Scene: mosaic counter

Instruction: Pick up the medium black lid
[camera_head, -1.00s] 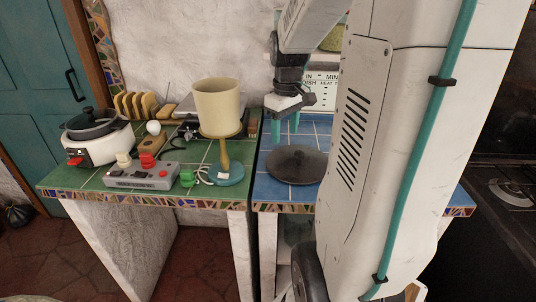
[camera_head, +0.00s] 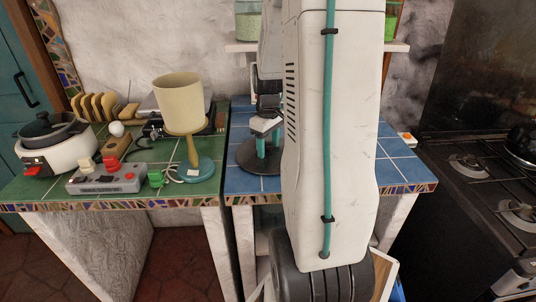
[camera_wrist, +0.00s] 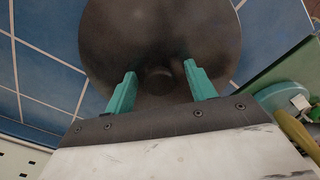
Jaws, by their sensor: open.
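The black lid (camera_head: 246,157) lies flat on the blue tiled counter (camera_head: 238,185), partly hidden behind my arm in the head view. In the wrist view the lid (camera_wrist: 115,35) fills the upper middle, and its round knob (camera_wrist: 158,78) shows between my fingers. My gripper (camera_head: 267,148) points down over the lid with its teal fingers apart. In the wrist view my gripper (camera_wrist: 158,80) is open, with one finger on each side of the knob. I cannot tell whether the fingertips touch the lid.
A beige lamp (camera_head: 180,102) with a teal base stands left on the green counter. A grey control box (camera_head: 107,179) and a white pot with a dark lid (camera_head: 50,145) are further left. A gas stove (camera_head: 480,180) is at the right.

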